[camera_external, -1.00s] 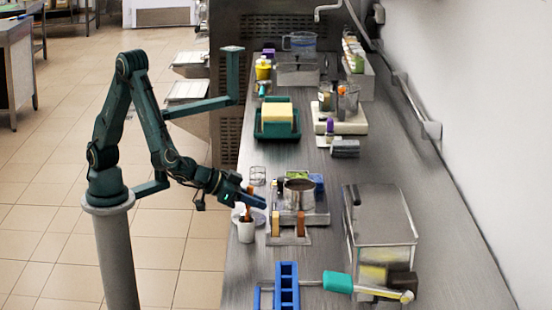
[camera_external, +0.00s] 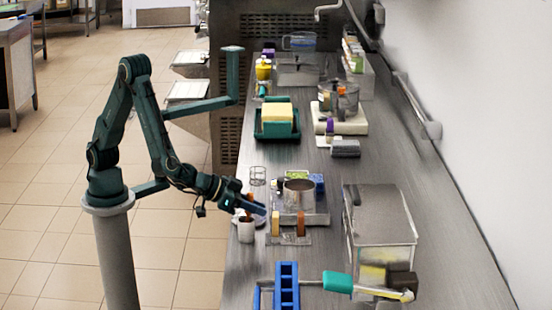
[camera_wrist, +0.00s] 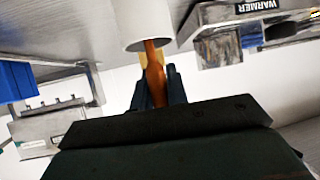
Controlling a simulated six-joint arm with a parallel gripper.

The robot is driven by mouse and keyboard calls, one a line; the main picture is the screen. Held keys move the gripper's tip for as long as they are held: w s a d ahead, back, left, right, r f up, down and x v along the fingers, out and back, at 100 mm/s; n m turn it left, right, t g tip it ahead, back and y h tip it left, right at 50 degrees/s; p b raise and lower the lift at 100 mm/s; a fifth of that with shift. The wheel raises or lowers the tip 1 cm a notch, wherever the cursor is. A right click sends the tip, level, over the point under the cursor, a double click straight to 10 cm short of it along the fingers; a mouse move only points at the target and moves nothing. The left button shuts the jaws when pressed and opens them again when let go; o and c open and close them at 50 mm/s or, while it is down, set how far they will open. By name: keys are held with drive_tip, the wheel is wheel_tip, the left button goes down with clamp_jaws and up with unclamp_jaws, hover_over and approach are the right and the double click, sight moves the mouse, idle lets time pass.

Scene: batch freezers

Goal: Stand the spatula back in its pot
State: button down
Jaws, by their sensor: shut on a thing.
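The white pot (camera_external: 246,233) stands upright on the steel counter near its left edge. In the wrist view the pot (camera_wrist: 142,20) is at the top, with its rim facing my gripper. The spatula's orange-brown handle (camera_wrist: 155,75) is between my fingers and runs to the pot's rim. Its far end is hidden at the pot's mouth, and I cannot tell how deep it reaches. My gripper (camera_wrist: 159,92) is shut on the spatula. In the external view my gripper (camera_external: 254,206) is just above the pot, and the handle shows only in part.
Just right of the pot are a warmer (camera_external: 315,219) with a metal pan (camera_external: 299,191), and tan and brown blocks (camera_external: 300,224) in front. A blue rack (camera_external: 286,284) is nearer the camera. A steel box (camera_external: 382,228) stands farther right. Bare counter lies along the right.

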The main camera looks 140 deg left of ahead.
drive_tip(key=c, duration=0.8)
unclamp_jaws()
drive_tip(key=shift+c, duration=0.2)
drive_tip(key=shift+r, duration=0.15)
wheel_tip(320, 180, up, 7)
idle(0.9)
idle(0.4)
